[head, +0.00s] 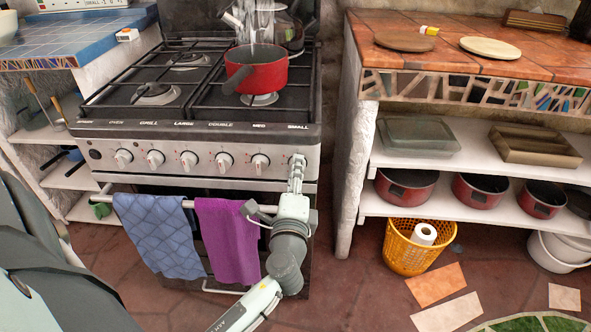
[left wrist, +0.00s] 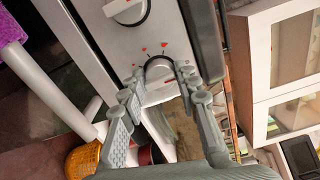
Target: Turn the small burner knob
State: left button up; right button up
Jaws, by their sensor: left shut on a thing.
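The small burner knob (head: 298,160) is the rightmost knob on the stove's steel front, under the label "SMALL". My left gripper (head: 296,172) reaches up to it from below and is shut on it. In the left wrist view the knob (left wrist: 158,68) shows as a white round knob between the two grey fingers, with red marks on the panel around it. The fingers hide part of the knob, and its exact angle is hard to tell. My right gripper is not in view.
Several other knobs (head: 224,160) line the panel to the left. Below, an oven rail (head: 150,200) carries a blue towel (head: 160,236) and a purple towel (head: 228,238), close to my left arm. A red pot (head: 262,72) stands on the hob. Shelves (head: 470,205) stand at the right.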

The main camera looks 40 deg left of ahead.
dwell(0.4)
pick_arm(q)
jog(key=o, duration=1.2)
jog(key=shift+c, duration=0.2)
jog(key=v, duration=1.2)
jog(key=shift+s, duration=0.1)
